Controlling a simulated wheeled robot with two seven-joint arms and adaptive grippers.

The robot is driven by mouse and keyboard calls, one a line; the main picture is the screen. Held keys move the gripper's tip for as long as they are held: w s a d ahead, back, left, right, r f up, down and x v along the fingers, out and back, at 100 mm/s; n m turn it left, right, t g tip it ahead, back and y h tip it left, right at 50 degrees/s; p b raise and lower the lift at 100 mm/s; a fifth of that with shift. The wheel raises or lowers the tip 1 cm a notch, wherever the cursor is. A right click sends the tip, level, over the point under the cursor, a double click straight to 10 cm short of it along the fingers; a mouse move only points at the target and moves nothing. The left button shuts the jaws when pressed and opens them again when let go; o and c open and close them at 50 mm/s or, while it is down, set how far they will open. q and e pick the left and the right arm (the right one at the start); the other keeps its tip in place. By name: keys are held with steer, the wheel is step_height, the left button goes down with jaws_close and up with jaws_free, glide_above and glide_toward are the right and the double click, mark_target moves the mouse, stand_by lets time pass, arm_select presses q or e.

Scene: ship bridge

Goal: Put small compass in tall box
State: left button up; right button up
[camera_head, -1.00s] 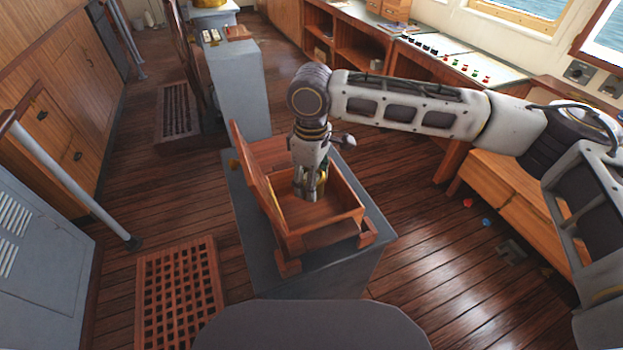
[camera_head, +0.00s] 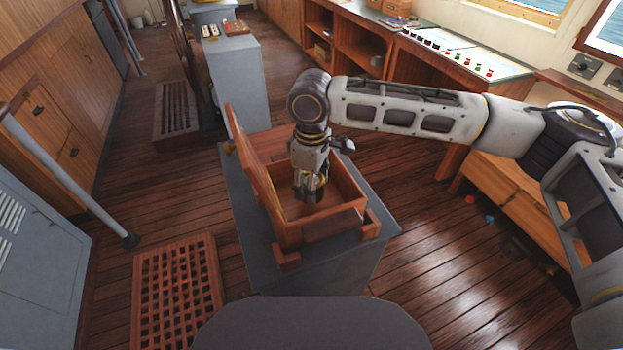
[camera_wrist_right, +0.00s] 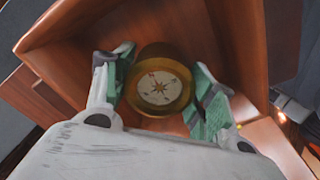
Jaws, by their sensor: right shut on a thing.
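The small compass (camera_wrist_right: 160,86) is a brass cylinder with a pale dial, seen face-on in the right wrist view. My right gripper (camera_wrist_right: 165,95) is shut on it, with a green-padded finger on either side. In the head view my right gripper (camera_head: 310,195) points down inside the open wooden box (camera_head: 340,222), and the compass is mostly hidden there by the fingers. The box has its lid raised on the left side and stands on a grey pedestal (camera_head: 375,205). Box walls (camera_wrist_right: 240,35) surround the compass in the wrist view. My left gripper is not in view.
A wooden grating (camera_head: 178,290) lies on the floor at the left. A grey cabinet (camera_head: 240,85) stands behind the pedestal. A console with buttons (camera_head: 455,55) runs along the back right. Small red (camera_head: 470,199) and blue (camera_head: 490,219) objects lie on the floor.

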steer(key=shift+f, duration=1.75)
steer(key=o, duration=1.3)
steer(key=shift+c, duration=0.2)
